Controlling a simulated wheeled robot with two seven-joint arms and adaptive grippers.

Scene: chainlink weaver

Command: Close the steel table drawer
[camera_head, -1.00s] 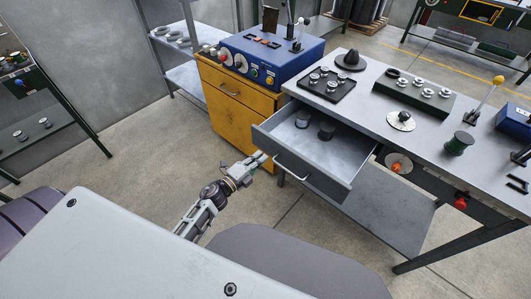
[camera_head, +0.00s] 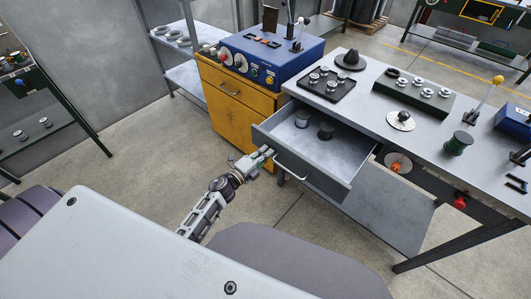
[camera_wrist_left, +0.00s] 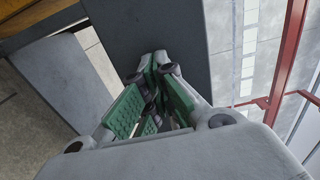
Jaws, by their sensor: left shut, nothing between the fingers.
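The steel table drawer (camera_head: 340,187) is pulled open from the steel table (camera_head: 385,105) in the head view. Its front panel carries a bar handle (camera_head: 291,170). My left gripper (camera_head: 267,151) is shut and empty, at the left end of the drawer front. I cannot tell whether it touches the panel. In the left wrist view the shut green-padded fingers (camera_wrist_left: 155,75) lie in front of a dark grey panel. My right gripper is not in view.
A yellow cabinet (camera_head: 235,113) with a blue machine (camera_head: 272,57) on top stands left of the drawer. The table carries a dark tray (camera_head: 327,88), a green block with discs and a lever.

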